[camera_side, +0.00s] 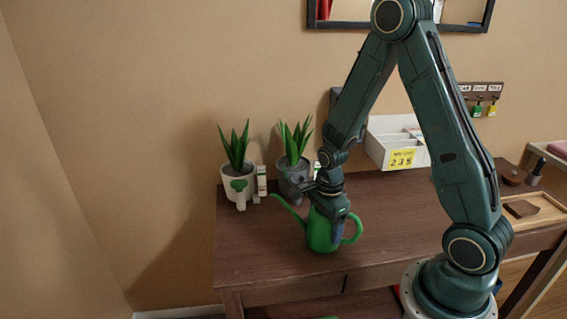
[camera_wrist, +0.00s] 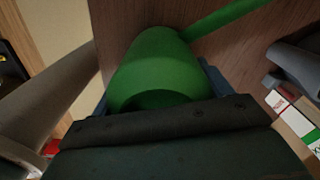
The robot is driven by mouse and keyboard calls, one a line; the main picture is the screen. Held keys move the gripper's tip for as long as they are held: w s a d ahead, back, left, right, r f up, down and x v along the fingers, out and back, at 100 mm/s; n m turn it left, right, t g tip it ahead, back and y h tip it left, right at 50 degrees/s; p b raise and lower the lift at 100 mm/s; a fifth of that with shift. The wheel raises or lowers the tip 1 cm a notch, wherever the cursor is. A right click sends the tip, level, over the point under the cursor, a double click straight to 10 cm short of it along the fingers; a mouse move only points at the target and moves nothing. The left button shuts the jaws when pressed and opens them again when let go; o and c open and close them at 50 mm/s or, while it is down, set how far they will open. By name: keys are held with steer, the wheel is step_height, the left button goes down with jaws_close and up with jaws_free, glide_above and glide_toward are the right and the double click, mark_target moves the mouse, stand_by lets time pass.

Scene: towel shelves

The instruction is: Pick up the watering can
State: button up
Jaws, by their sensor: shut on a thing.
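The green watering can (camera_side: 322,236) stands upright on the brown table, or very close above it; I cannot tell which. Its spout points up to the left and its handle is on the right in the side view. My gripper (camera_side: 335,222) comes down on the can from above and is shut on it. In the wrist view the can (camera_wrist: 158,65) fills the space in front of my gripper, with its spout running to the upper right. The fingertips are mostly hidden by the can and the gripper body.
Two potted plants stand behind the can, a white pot (camera_side: 238,187) and a grey pot (camera_side: 293,177), with small boxes (camera_side: 262,181) beside them. A white box with a yellow label (camera_side: 401,158) stands at the back. A wooden tray (camera_side: 534,213) lies at right. The table front (camera_side: 285,262) is clear.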

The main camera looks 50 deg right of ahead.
steer(key=shift+r, duration=0.15)
step_height(320, 180, up, 20)
stand_by(0.9)
steer(key=shift+w, duration=0.15)
stand_by(0.8)
steer(key=w+a+f+m, duration=0.1)
steer(key=w+f+m, duration=0.2)
steer(key=w+m, duration=0.4)
steer(key=w+a+f+m, duration=0.2)
steer(key=w+f+m, duration=0.1)
steer(key=w+m, duration=0.5)
steer(key=w+a+f+m, duration=0.1)
steer(key=w+f+m, duration=0.1)
steer(key=w+m, duration=0.6)
steer(key=m, duration=0.4)
steer(key=shift+w+a+f, duration=0.2)
steer(key=shift+a+f, duration=0.15)
steer(key=shift+f, duration=0.05)
stand_by(1.7)
stand_by(0.4)
